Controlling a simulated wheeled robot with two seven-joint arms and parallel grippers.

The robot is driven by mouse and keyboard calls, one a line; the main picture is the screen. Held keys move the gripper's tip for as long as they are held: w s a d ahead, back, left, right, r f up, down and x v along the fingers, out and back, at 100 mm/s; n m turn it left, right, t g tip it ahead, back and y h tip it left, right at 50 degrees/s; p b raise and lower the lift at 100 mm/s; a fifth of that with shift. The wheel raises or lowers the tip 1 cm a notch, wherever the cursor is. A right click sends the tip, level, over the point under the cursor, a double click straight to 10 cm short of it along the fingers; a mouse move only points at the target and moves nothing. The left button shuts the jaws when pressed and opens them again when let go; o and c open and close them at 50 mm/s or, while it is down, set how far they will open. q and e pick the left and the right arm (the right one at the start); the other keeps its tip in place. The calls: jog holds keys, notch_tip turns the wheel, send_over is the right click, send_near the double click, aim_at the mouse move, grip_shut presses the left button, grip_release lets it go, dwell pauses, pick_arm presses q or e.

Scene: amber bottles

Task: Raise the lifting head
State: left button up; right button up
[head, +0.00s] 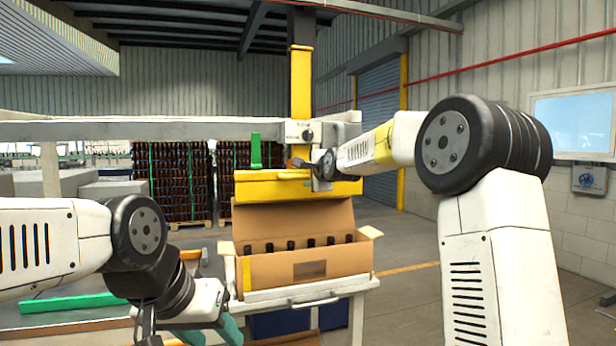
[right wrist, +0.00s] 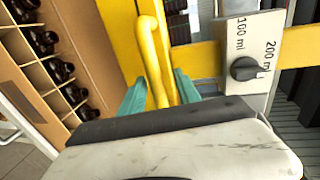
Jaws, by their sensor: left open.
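The yellow lifting head (head: 300,188) sits low on its yellow column, just above and behind the open carton (head: 310,268). My right gripper (head: 322,168) is at the front of the lifting head. In the right wrist view its teal fingers (right wrist: 160,95) lie on both sides of the yellow bent handle (right wrist: 150,45), close against it. In the head view the right fingertips are hard to make out. My left gripper (head: 212,334) is open at the bottom left, with its teal fingers partly cut off by the frame edge, away from the lifting head.
Dark bottle necks (head: 310,243) show inside the carton, which stands on a white cart (head: 350,285). A dial plate (right wrist: 247,50) marked 100 ml and 200 ml is beside the handle. Pallets of bottles (head: 180,180) stand behind. Open floor lies to the right.

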jog(key=v, duration=0.7)
jog(key=shift+s, duration=0.1)
jog(key=s+d+f+n+g+h, duration=0.1)
jog(key=s+d+f+n+g, duration=0.2)
jog(key=s+f, duration=0.4)
jog(key=s+d+f+n+g, duration=0.2)
jog(key=s+d+f+n, duration=0.2)
jog(key=s, duration=1.5)
jog(key=s+d+f+n+g+h, duration=0.1)
jog(key=s+d+f+n+g, duration=0.2)
jog(key=s+f+n, duration=0.5)
jog(key=s+d+f, duration=0.1)
jog(key=s, duration=0.5)
jog(key=shift+d+f+g+h, duration=0.3)
jog(key=shift+f, duration=0.05)
jog(key=shift+s, duration=0.1)
